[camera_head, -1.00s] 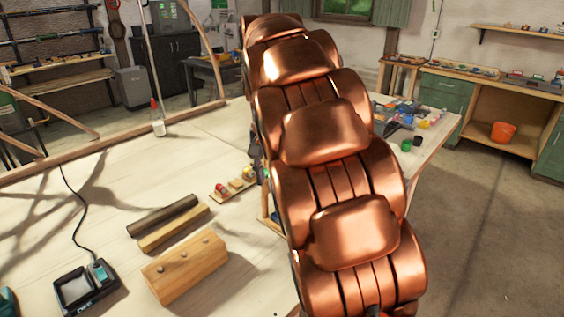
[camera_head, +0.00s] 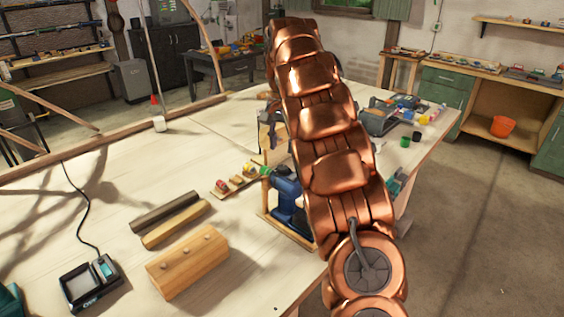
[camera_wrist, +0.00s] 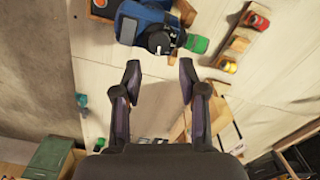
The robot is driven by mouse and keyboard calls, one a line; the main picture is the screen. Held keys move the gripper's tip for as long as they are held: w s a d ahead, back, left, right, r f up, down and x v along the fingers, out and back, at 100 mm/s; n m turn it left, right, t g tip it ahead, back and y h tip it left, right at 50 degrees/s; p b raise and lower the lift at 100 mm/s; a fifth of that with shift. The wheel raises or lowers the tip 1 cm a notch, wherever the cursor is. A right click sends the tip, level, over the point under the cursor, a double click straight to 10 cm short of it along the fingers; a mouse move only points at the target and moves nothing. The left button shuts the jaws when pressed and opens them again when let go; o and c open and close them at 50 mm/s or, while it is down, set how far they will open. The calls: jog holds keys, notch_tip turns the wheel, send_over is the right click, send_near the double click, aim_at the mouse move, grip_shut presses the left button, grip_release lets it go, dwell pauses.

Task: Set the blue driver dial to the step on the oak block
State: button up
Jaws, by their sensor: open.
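The blue driver (camera_head: 287,207) stands on a wooden base at the bench's right side, partly hidden behind my copper arm. In the wrist view the blue driver (camera_wrist: 141,16) is at the top, with a black round part (camera_wrist: 158,42) facing the camera and a green piece (camera_wrist: 197,44) beside it. I cannot read any dial mark. A light wooden block (camera_head: 187,265) with dark spots on top lies front left on the bench; no step mark is legible. My gripper (camera_wrist: 160,73) is open and empty, its fingertips apart from the driver in the picture.
A dark lath (camera_head: 165,211) and a light lath (camera_head: 177,224) lie behind the block. A rack of small coloured pieces (camera_head: 236,182) stands left of the driver. A charger (camera_head: 90,282) with a cable is at the left. Bench behind the laths is largely clear.

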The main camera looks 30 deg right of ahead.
aim_at(283, 167)
jog(key=shift+f+p, duration=0.9)
jog(key=shift+f, duration=2.45)
jog(key=shift+c, duration=0.3)
jog(key=shift+s, duration=0.1)
grip_shut()
